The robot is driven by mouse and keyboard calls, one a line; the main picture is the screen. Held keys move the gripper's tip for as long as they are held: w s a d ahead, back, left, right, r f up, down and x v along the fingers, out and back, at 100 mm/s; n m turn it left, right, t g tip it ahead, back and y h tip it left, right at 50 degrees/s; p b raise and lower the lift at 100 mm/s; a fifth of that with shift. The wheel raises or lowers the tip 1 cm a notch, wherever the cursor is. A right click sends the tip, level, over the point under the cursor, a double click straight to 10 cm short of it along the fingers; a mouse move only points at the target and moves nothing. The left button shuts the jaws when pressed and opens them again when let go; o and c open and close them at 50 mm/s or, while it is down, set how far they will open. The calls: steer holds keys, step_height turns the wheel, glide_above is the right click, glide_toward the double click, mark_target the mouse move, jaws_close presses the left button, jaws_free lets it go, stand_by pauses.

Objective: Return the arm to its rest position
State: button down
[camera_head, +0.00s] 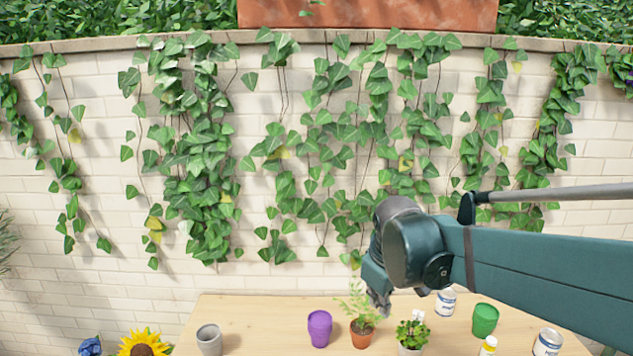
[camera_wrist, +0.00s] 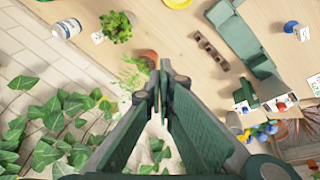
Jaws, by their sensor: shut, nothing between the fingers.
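My arm reaches in from the right in the head view. My gripper (camera_head: 380,300) points down above the back part of the wooden table (camera_head: 255,311), just above a leafy plant in a terracotta pot (camera_head: 361,337). In the wrist view my gripper (camera_wrist: 160,85) has its fingers together and holds nothing. The terracotta pot (camera_wrist: 148,56) shows just beyond the fingertips there. The gap between gripper and plant is hard to judge.
On the table stand a grey pot (camera_head: 209,341), a purple pot (camera_head: 320,328), a small potted plant (camera_head: 411,336), a green pot (camera_head: 484,320) and white cans (camera_head: 446,301). An ivy-covered brick wall (camera_head: 110,280) rises behind. The table's left back area is clear.

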steer(key=s+d+f+m+t, duration=0.1)
steer(key=s+d+m, duration=0.2)
steer(key=s, duration=0.6)
steer(key=s+d+f+m+t, duration=0.2)
steer(key=s+m, duration=0.3)
steer(key=s, duration=0.5)
steer(key=shift+d+y+b, duration=0.3)
steer(key=shift+d+b, duration=0.15)
steer(key=shift+d, duration=0.2)
